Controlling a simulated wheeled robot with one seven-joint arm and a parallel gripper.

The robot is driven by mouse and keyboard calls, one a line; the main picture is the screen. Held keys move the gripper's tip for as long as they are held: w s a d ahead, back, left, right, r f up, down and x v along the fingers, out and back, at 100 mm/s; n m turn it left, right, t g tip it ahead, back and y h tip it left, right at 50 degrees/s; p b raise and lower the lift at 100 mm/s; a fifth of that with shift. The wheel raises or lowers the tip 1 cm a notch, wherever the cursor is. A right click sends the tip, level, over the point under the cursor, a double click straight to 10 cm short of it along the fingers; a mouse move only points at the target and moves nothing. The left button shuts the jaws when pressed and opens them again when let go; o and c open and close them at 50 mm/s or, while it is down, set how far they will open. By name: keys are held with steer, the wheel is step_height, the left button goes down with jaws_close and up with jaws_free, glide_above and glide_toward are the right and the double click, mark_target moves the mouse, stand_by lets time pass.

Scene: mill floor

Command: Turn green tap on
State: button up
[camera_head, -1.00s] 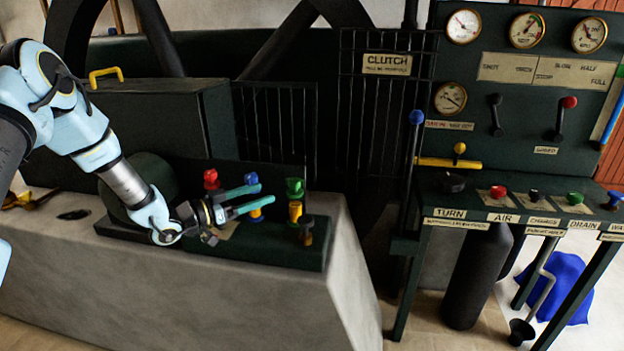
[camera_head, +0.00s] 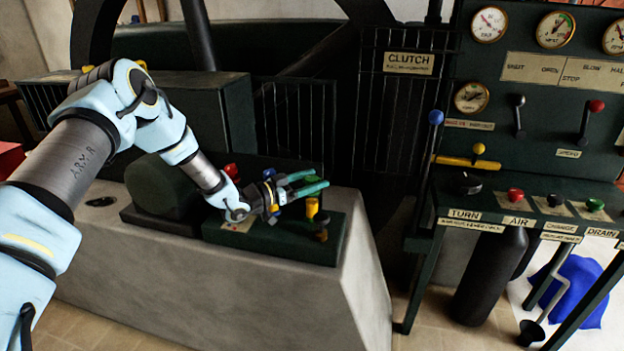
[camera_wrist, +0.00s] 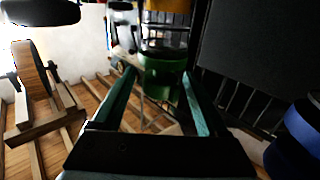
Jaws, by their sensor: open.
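The green tap has a green knob (camera_wrist: 163,78), which lies between the two teal fingers of my gripper (camera_wrist: 158,72) in the wrist view. The fingers stand apart on both sides of it; I cannot tell whether they touch it. In the head view my gripper (camera_head: 319,178) reaches from the left over the tap row, and its fingers largely hide the green knob.
A red tap (camera_head: 231,170) and a blue tap (camera_head: 269,174) stand beside my gripper. The blue one shows at the right of the wrist view (camera_wrist: 302,128). A small dark-and-brass fitting (camera_head: 321,229) stands in front. A control desk (camera_head: 450,200) is at right.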

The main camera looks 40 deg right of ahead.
jaws_close()
stand_by(0.5)
steer(key=shift+t, duration=0.3)
steer(key=n+t+b, duration=0.1)
steer(key=t, duration=0.1)
steer(key=n+t+b, duration=0.3)
steer(key=t, duration=0.1)
steer(key=shift+s+f+n+t+b, duration=0.15)
steer(key=shift+f+n+t+b, duration=0.15)
steer(key=shift+b, duration=0.05)
steer(key=n+t+y+b, duration=0.1)
steer(key=n+t+b, duration=0.1)
steer(key=t, duration=0.1)
steer(key=n+t+y+b, duration=0.1)
steer(key=n+t+b, duration=0.1)
steer(key=t, duration=0.1)
steer(key=shift+y, duration=0.3)
steer(key=n+t+y+b, duration=0.4)
steer(key=n+t+y, duration=0.1)
steer(key=t+y, duration=0.1)
steer(key=shift+r+n, duration=0.15)
steer(key=shift+n, duration=0.25)
steer(key=shift+r+n+t+y+b, duration=0.15)
steer(key=shift+n+t+y+b, duration=0.9)
steer(key=shift+n+y, duration=1.05)
steer(key=shift+w+y, duration=0.2)
steer(key=shift+y, duration=0.5)
